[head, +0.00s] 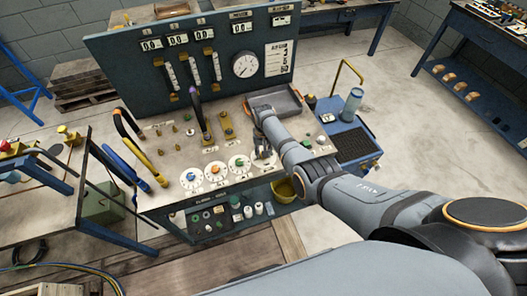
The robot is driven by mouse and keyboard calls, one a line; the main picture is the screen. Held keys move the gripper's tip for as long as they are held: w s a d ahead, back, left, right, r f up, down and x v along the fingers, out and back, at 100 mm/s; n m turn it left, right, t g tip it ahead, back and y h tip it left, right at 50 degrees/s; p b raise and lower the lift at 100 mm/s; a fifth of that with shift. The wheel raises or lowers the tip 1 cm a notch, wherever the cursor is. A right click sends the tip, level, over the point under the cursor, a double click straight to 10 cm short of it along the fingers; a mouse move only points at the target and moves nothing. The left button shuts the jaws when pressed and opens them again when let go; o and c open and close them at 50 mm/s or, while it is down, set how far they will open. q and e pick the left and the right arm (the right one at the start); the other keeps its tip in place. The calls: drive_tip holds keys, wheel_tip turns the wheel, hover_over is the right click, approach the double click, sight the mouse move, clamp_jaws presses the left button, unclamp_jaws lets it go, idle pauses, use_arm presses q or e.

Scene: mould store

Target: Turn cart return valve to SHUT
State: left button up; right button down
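A bench console has a row of round white dials with coloured knobs: blue (191,178), orange (214,170) and green (239,162). A further dial at the right end of the row is mostly hidden by my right gripper (263,154). That gripper points down at this dial, close over or on its knob; contact and finger opening cannot be made out. The dial labels are too small to read, so I cannot tell which is the cart return valve or its setting. My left gripper is out of view.
Upright levers, one orange-black (128,124) and one purple (197,107), rise from the bench top. Behind stands a panel with a round gauge (245,64). A grey tray (283,104) and a blue cart (350,142) with a bottle are right. A yellow bowl (284,190) is below.

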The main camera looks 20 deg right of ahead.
drive_tip(key=shift+n, duration=0.7)
drive_tip(key=c, duration=1)
unclamp_jaws()
wheel_tip(320, 180, up, 12)
